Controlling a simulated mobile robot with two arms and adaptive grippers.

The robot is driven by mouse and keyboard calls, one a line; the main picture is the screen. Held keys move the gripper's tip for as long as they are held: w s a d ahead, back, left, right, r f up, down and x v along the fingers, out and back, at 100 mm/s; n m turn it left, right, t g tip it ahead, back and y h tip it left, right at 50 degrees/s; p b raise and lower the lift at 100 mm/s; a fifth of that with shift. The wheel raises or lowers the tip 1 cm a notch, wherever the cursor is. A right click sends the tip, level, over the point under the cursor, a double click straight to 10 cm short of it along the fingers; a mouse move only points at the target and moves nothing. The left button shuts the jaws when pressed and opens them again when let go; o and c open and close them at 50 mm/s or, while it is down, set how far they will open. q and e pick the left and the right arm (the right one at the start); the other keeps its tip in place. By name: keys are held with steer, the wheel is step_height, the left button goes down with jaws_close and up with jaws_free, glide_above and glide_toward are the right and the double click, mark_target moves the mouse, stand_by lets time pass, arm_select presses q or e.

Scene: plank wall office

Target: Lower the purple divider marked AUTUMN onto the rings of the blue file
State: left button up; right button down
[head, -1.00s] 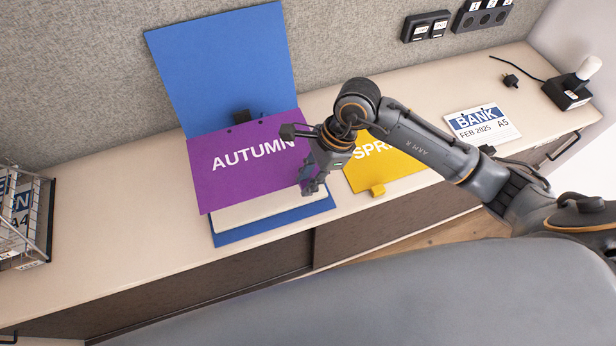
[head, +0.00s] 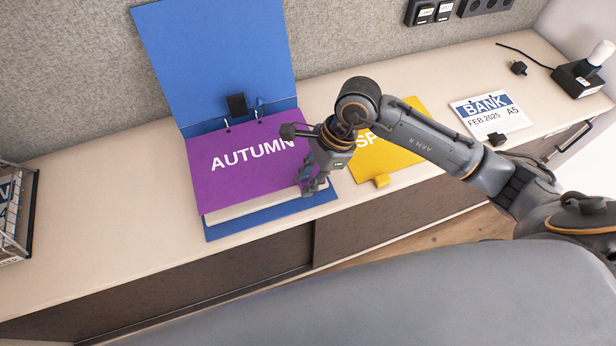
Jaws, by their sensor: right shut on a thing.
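The purple divider marked AUTUMN (head: 235,177) lies over the open blue file's lower cover, above a pale stack of paper. The blue file (head: 215,60) stands open with its lid leaning on the wall panel. Two thin rings (head: 227,126) show at the divider's far edge; I cannot tell whether they pass through its holes. A black clip part (head: 237,105) stands behind them. My right gripper (head: 312,185) is shut on the divider's right edge, and my wrist hides part of that edge and the end of the word. My left gripper is not in view.
A yellow divider (head: 385,155) lies to the right, partly under my right arm. A BANK calendar sheet (head: 492,115), a black plug (head: 518,68) and a black device (head: 578,78) are farther right. A wire tray (head: 28,215) stands at the left; the counter between is clear.

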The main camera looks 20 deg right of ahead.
steer(key=shift+b, duration=0.85)
stand_by(1.6)
steer(key=shift+f, duration=0.15)
stand_by(0.3)
steer(key=shift+f+b, duration=0.35)
steer(key=shift+b, duration=0.2)
steer(key=shift+f+b, duration=1.8)
steer(key=shift+b, duration=0.05)
steer(key=c, duration=1.1)
jaws_free()
